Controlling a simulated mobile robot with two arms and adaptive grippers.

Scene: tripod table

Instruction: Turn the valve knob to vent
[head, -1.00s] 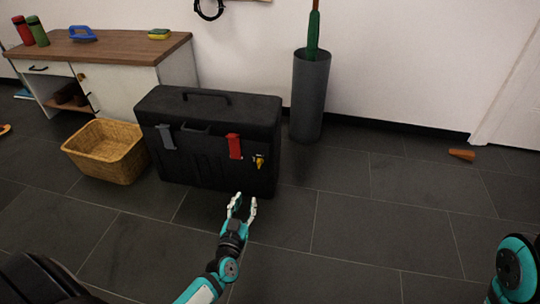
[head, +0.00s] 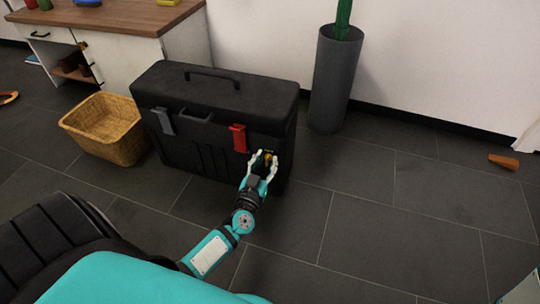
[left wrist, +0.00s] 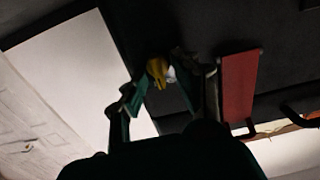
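A black toolbox-like case (head: 215,95) stands on the floor, with a red latch (head: 239,138) on its front. A small yellow valve knob (head: 267,157) is on the case front, right of the red latch. My left gripper (head: 264,160) is at the knob, one finger on each side. In the left wrist view the yellow knob (left wrist: 157,71) shows between the two spread fingers of my left gripper (left wrist: 158,78). The fingers look open; I see no clear contact with the knob. The gripper partly hides the knob in the head view. My right gripper is not in view.
A wicker basket (head: 105,128) is on the floor left of the case. A wooden-topped desk (head: 110,18) stands behind it. An orange wedge (head: 503,162) lies farther right. The floor in front is clear.

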